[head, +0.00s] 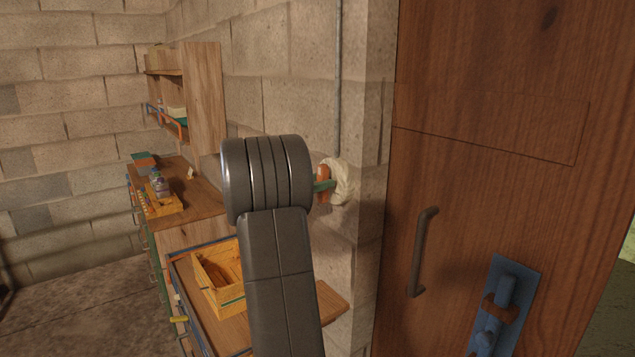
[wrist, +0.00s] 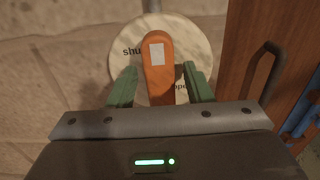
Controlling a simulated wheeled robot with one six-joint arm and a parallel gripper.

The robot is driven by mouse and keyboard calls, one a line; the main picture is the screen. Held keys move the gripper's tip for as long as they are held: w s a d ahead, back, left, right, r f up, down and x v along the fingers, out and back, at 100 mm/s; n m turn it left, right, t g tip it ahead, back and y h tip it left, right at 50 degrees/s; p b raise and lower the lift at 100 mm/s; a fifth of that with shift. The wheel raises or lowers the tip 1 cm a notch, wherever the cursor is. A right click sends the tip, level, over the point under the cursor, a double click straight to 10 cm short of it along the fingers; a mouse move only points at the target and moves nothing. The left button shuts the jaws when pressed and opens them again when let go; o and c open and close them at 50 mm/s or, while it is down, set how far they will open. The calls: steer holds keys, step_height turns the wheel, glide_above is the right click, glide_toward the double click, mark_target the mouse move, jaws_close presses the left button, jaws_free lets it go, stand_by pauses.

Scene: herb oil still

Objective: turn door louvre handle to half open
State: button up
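The louvre handle is an orange lever (wrist: 157,75) with a white patch, on a round cream dial plate (wrist: 195,38) on the block wall. The plate's lettering is partly covered; "shu" shows on the left and "ope" at lower right. In the head view the handle (head: 323,172) and plate (head: 343,183) show just past my wrist. My gripper (wrist: 160,69) has its green fingers on either side of the lever, with small gaps visible at both sides. The fingers also show in the head view (head: 323,185). Whether either finger touches the lever is not clear.
A wooden door (head: 470,160) with a dark pull handle (head: 423,252) and a blue latch plate (head: 513,285) stands right of the dial. A thin pipe (head: 338,80) runs above it. A bench with a wooden crate (head: 215,270) is below left, behind my arm.

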steer(key=c, duration=0.8)
steer(key=shift+f+b, duration=0.15)
steer(key=shift+b, duration=0.3)
steer(key=m+b, duration=0.6)
steer(key=b, duration=0.1)
steer(key=m+b, duration=0.2)
steer(key=b, duration=0.2)
steer(key=shift+s+d+f+m, duration=0.1)
steer(key=shift+s+d+m, duration=0.2)
steer(key=shift+m, duration=0.1)
steer(key=o, duration=1)
